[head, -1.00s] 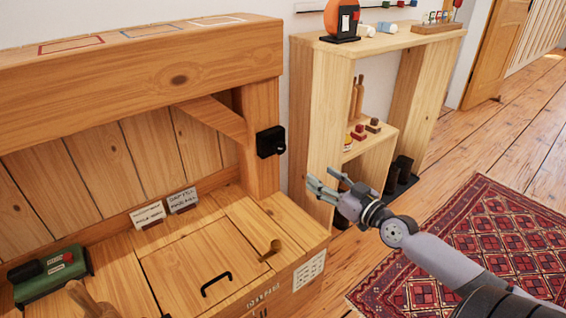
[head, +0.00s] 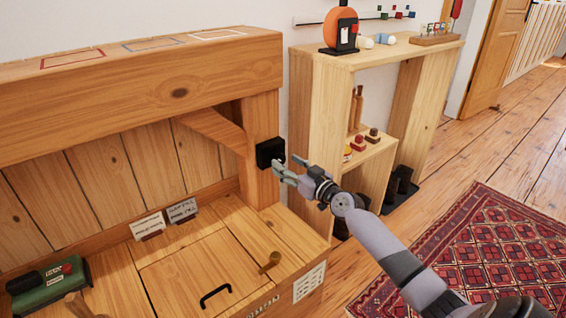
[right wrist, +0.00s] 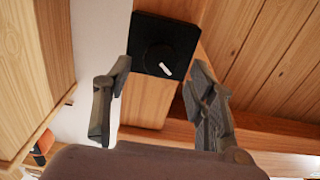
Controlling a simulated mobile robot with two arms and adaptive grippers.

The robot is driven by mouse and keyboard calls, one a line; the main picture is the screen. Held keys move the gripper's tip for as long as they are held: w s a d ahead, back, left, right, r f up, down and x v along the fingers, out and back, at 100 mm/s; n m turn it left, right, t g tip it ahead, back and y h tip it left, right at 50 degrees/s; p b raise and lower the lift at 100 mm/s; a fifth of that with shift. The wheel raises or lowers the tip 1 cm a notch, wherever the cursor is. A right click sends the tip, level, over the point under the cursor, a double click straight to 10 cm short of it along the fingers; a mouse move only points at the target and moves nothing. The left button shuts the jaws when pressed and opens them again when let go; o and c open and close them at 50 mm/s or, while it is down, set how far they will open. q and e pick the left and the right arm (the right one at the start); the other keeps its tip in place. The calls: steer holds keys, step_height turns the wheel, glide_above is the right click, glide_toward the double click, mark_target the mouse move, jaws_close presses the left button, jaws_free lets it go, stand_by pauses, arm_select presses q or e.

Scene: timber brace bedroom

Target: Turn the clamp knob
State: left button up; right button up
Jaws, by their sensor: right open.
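The clamp knob (right wrist: 162,60) is a round black knob with a short white mark, on a square black plate (right wrist: 180,32). In the head view the black clamp block (head: 270,152) is fixed to the wooden post at the right end of the bench. My right gripper (head: 288,169) is just right of the block, its fingers pointing at it. In the right wrist view its two open fingers (right wrist: 158,80) stand on either side of the knob's line, apart from the knob, with nothing between them. My left gripper is not in view.
The wooden bench top (head: 190,262) with a black-handled lid lies below left. A wooden brace (head: 212,125) meets the post beside the block. An open shelf unit (head: 318,110) stands behind my right arm. A patterned rug (head: 480,250) lies on the floor.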

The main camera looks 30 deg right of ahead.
mark_target(278, 158)
steer(key=shift+w+a, duration=0.1)
steer(key=shift+w, duration=1.35)
steer(key=shift+c, duration=0.6)
steer(key=c, duration=1)
